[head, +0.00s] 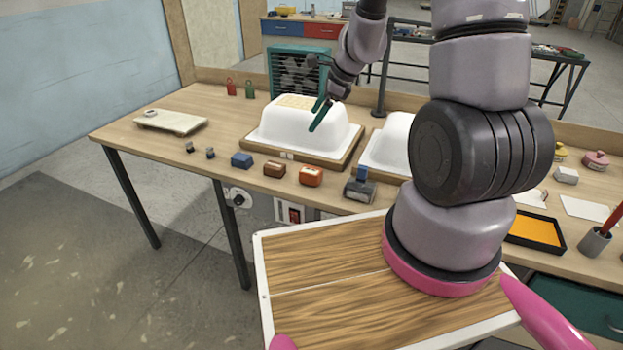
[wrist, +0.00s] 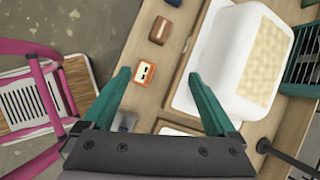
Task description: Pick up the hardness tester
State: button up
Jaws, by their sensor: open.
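The likely hardness tester is a small orange box with a pale face (head: 311,176), lying on the bench near its front edge; its name cannot be read. In the wrist view the orange box (wrist: 145,73) shows between my fingertips, closer to the left one, and below them. My gripper (head: 319,114) has green fingers and hangs above the right end of the left white tub shell (head: 290,130). In the wrist view my gripper (wrist: 158,76) is open, with nothing between its fingers. Nothing hides the orange box.
A brown box (head: 274,169) and a blue box (head: 241,160) stand left of the orange box. A grey-and-blue device (head: 360,188) stands right of it. The tub shell's wooden base lies just behind. The left bench (head: 130,135) has free room.

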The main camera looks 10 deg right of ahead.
notch_tip(320, 180, down, 10)
jog(key=s+d+m+g, duration=0.1)
jog(key=s+d+m, duration=0.1)
jog(key=m, duration=0.2)
send_over(311, 170)
jog(key=s+d, duration=0.2)
jog(key=f, duration=0.4)
jog(key=shift+w+a+h, duration=0.25)
jog(key=shift+h, duration=0.15)
jog(key=shift+x, duration=3)
jog(key=shift+d, duration=0.1)
grip_shut()
